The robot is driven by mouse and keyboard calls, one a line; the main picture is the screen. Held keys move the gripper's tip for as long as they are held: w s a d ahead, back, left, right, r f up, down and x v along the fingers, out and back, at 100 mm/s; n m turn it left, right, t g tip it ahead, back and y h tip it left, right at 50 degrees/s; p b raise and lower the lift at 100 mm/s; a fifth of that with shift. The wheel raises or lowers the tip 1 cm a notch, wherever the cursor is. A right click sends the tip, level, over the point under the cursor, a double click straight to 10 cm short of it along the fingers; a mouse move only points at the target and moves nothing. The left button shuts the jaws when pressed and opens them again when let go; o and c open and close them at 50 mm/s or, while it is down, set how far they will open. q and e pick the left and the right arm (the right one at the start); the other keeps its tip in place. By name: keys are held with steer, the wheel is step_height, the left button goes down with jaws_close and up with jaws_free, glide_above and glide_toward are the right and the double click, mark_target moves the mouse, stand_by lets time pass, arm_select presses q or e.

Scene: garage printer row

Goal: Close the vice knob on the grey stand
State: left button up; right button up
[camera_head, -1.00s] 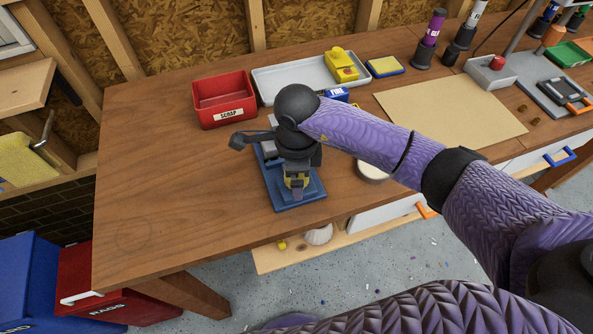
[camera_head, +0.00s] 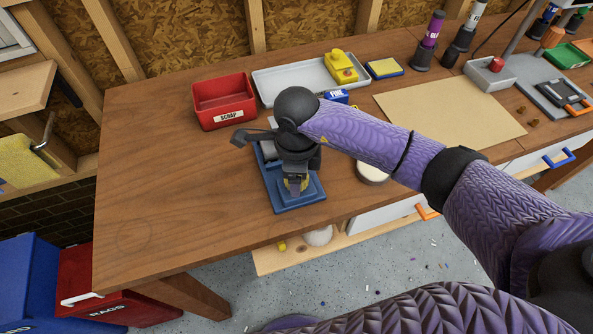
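A small vice on a blue base (camera_head: 289,197) stands near the front edge of the wooden workbench. My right arm comes in from the right, and its black wrist covers most of the vice. My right gripper (camera_head: 295,184) points down over the blue base. The knob and any grey stand cannot be made out behind the wrist. A dark bar (camera_head: 246,137) sticks out left of the wrist. My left gripper is not in view.
A red scrap bin (camera_head: 224,101) stands behind the vice. A grey tray (camera_head: 290,80) with a yellow object (camera_head: 341,66) lies at the back. A round pale-topped item (camera_head: 372,172) sits right of the vice. The left of the bench is clear.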

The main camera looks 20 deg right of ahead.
steer(key=shift+m, duration=1.1)
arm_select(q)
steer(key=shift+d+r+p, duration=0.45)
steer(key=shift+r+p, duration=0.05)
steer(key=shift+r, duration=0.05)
arm_select(e)
steer(key=shift+m, duration=1.2)
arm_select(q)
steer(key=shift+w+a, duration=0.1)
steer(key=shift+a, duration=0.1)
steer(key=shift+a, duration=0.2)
arm_select(e)
steer(key=o, duration=1.2)
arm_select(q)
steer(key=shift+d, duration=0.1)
arm_select(e)
steer(key=shift+o, duration=0.2)
steer(key=shift+r, duration=0.15)
